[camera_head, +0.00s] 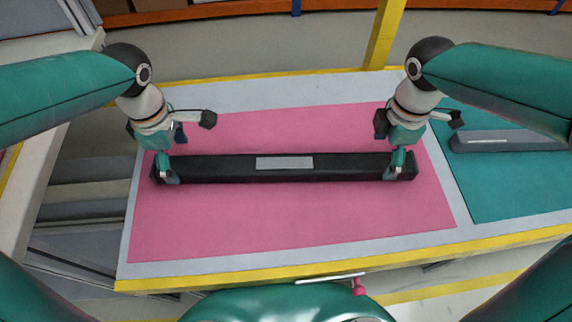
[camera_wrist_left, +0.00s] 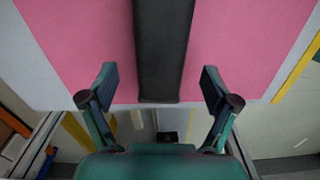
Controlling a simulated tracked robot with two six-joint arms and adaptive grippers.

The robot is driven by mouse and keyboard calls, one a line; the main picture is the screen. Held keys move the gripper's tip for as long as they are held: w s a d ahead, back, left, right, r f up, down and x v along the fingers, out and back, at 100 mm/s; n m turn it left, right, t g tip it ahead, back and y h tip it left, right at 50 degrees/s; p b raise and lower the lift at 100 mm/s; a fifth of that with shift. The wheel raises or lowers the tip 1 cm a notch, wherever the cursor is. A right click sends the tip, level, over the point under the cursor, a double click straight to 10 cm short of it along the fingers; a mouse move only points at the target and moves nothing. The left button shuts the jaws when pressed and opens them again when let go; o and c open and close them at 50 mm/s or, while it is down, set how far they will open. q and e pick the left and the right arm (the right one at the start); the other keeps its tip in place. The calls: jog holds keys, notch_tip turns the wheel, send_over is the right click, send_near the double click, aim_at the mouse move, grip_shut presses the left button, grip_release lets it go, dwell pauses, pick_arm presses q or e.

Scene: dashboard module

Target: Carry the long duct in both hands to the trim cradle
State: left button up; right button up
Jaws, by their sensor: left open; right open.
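The long duct (camera_head: 220,168) is a black bar with a grey label on top. It lies across the pink mat. My left gripper (camera_head: 172,152) is open over the duct's left end. In the left wrist view the duct (camera_wrist_left: 163,50) runs between the spread fingers of my left gripper (camera_wrist_left: 159,88), with a gap on each side. My right gripper (camera_head: 390,150) is open over the duct's right end, with one finger in front of it. A grey, elongated holder (camera_head: 500,140), perhaps the trim cradle, rests on the teal mat at the right, partly hidden by my right arm.
The pink mat (camera_head: 290,220) has free room in front of and behind the duct. The teal mat (camera_head: 500,185) adjoins at the right. The table has a yellow edge (camera_head: 300,272), and a yellow post (camera_head: 384,35) stands behind it.

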aim_at(180, 164)
pick_arm(q)
jog(key=shift+f, duration=2.05)
pick_arm(e)
jog(key=shift+f, duration=2.05)
pick_arm(q)
jog(key=c, duration=1.6)
pick_arm(e)
jog(key=c, duration=1.6)
